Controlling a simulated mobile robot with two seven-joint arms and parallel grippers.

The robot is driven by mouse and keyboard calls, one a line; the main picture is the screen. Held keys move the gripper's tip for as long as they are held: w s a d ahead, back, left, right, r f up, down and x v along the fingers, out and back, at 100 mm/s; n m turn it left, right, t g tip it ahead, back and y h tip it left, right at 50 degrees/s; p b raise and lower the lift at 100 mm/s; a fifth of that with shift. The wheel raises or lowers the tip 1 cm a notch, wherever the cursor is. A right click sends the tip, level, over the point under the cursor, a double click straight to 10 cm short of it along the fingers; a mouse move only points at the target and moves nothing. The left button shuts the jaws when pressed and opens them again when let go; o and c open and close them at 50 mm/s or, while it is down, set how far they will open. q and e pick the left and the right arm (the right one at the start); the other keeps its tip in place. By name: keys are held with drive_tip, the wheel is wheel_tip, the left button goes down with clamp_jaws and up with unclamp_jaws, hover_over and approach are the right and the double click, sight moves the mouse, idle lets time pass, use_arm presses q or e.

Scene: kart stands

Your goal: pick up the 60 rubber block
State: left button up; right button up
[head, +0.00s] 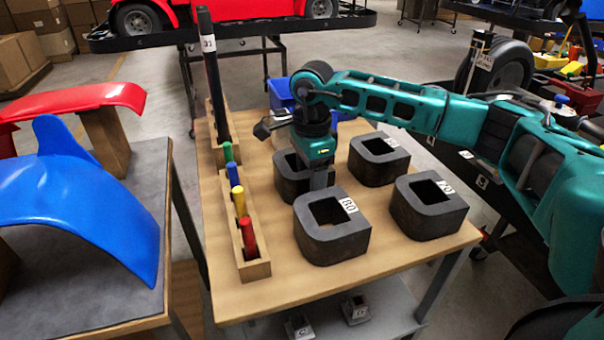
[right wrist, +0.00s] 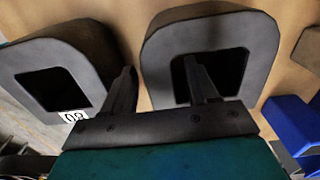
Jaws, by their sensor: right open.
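In the right wrist view my right gripper's fingers (right wrist: 160,70) straddle the near wall of the back left block (right wrist: 225,32). One finger is in line with the gap between the blocks, the other with that block's hole. My left gripper is out of view.
The 70 block (head: 425,222) and another ring block (head: 378,172) lie to the right on the wooden table (head: 275,297). A wooden rack (head: 257,270) with coloured cylinders runs along the left. A blue bin (head: 281,92) is at the back.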

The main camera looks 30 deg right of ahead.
clamp_jaws()
idle(0.5)
drive_tip(key=shift+r, duration=0.1)
idle(0.8)
